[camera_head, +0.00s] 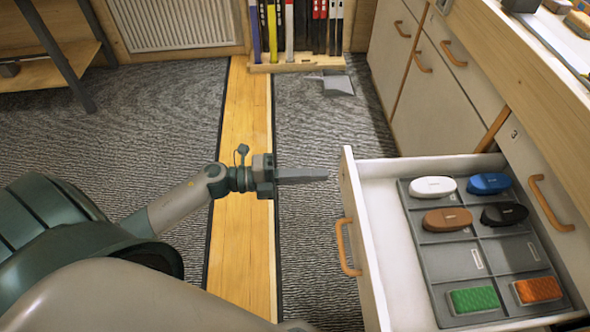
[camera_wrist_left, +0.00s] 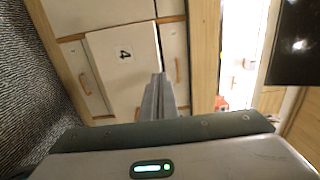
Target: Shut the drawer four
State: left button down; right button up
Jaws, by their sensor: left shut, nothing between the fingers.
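An open drawer with a pale front panel (camera_head: 352,215) sticks out from the cabinet at right in the head view. A copper-coloured handle (camera_head: 347,248) is on that front. In the left wrist view a pale panel marked 4 (camera_wrist_left: 112,72) lies ahead of the fingers. My left gripper (camera_head: 318,175) is shut and empty, its fingers pointing right at the far part of the drawer front, with a small gap in the picture. Its fingers also show in the left wrist view (camera_wrist_left: 158,84). My right gripper is not in view.
A grey divided tray (camera_head: 470,262) in the drawer holds white, blue, brown and black brushes and green and orange blocks. Closed cabinet fronts (camera_head: 440,110) stand beyond, under the bench top (camera_head: 530,75). Patterned carpet (camera_head: 310,125) beyond the gripper is mostly clear.

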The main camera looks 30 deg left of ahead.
aim_at(349, 173)
pick_arm(q)
jog(key=x, duration=0.3)
jog(key=shift+w+d, duration=0.2)
jog(key=shift+d, duration=0.15)
jog(key=shift+w+d, duration=0.25)
jog(key=shift+d, duration=0.2)
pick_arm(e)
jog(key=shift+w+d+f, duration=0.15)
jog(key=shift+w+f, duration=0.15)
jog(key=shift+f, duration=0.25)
pick_arm(q)
jog(key=shift+w, duration=0.1)
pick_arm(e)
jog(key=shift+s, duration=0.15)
